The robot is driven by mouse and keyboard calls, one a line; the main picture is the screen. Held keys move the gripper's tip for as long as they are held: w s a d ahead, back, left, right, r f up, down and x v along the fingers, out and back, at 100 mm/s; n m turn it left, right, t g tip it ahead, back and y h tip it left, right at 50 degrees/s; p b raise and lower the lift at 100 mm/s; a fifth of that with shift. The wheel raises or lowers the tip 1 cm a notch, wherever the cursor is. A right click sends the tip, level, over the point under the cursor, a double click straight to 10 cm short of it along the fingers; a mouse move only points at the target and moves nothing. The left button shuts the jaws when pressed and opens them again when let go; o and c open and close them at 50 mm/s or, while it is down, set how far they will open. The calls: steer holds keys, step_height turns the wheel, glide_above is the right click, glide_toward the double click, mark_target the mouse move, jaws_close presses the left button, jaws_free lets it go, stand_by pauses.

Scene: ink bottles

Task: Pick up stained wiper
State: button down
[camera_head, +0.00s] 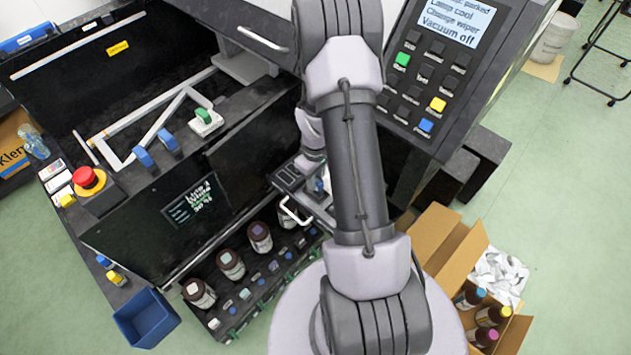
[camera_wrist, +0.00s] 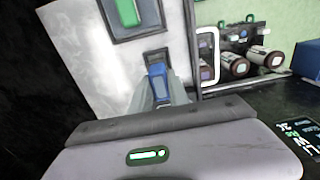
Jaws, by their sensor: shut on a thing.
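In the wrist view a small blue piece (camera_wrist: 157,84), which looks like the wiper's grip, stands between the pale fingers of my gripper (camera_wrist: 160,92). The gripper is shut on it. The piece is at a dark slot in a light grey panel; I cannot tell if it is still seated there. Any stain on it is hidden.
A green piece (camera_wrist: 127,11) sits in a neighbouring slot. Brown ink bottles (camera_head: 231,264) stand in a rack below the machine. A blue bin (camera_head: 146,317) is at lower left, an open cardboard box (camera_head: 447,240) at right. The control panel (camera_head: 430,75) rises close to my arm.

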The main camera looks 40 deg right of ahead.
steer(key=shift+a+r+p, duration=0.15)
steer(key=shift+r+p, duration=0.2)
steer(key=shift+r, duration=0.6)
steer(key=s+a+p, duration=0.1)
steer(key=s+a, duration=0.2)
steer(key=a, duration=0.4)
steer(key=s+a+p, duration=0.1)
steer(key=s+a, duration=0.2)
steer(key=a, duration=0.4)
steer(key=shift+s+a+r, duration=0.2)
steer(key=shift+r, duration=0.25)
